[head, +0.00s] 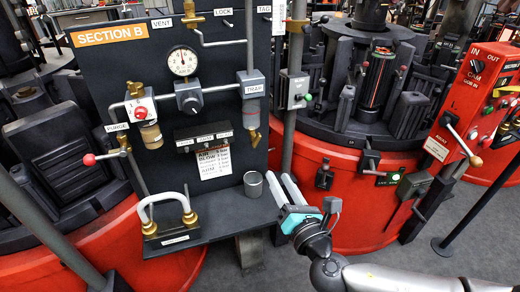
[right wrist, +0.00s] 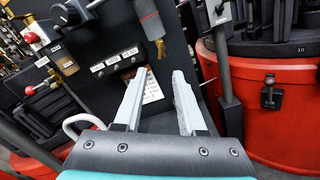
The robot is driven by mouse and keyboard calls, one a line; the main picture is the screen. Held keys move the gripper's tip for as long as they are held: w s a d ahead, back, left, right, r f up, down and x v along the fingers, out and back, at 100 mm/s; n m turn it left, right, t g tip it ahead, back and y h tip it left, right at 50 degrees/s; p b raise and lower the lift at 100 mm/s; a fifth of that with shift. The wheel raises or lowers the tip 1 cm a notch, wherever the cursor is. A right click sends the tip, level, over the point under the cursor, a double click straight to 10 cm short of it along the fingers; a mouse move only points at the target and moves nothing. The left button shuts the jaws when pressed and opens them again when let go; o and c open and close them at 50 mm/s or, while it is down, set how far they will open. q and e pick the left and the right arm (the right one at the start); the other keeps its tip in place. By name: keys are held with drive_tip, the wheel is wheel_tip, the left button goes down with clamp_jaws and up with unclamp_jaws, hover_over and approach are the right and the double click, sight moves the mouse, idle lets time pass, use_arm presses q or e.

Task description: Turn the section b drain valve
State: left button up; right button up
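A dark panel headed by an orange "SECTION B" sign (head: 110,35) stands at the left of centre in the head view. At its right side a pipe runs down past a "TRAP" label (head: 252,86) to a grey trap body (head: 251,112). A small brass valve (head: 254,138) sits at the bottom of that body; it also shows in the right wrist view (right wrist: 160,48). No drain label is readable. My right gripper (head: 277,176) is open and empty, below and right of the valve, apart from it. In the right wrist view its fingers (right wrist: 160,76) point towards the panel. My left gripper is out of view.
A pale hose loop (head: 165,199) is at the shelf's left. A vertical post (head: 291,120) and red mould base (head: 350,215) lie to the right.

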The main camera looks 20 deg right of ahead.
sight(258, 142)
drive_tip(key=w, duration=0.7)
drive_tip(key=w+b, duration=0.1)
drive_tip(key=w, duration=0.7)
drive_tip(key=shift+a+f+b, duration=0.1)
drive_tip(key=shift+a+b, duration=0.1)
drive_tip(key=shift+b, duration=0.1)
drive_tip(key=shift+c, duration=0.2)
clamp_jaws()
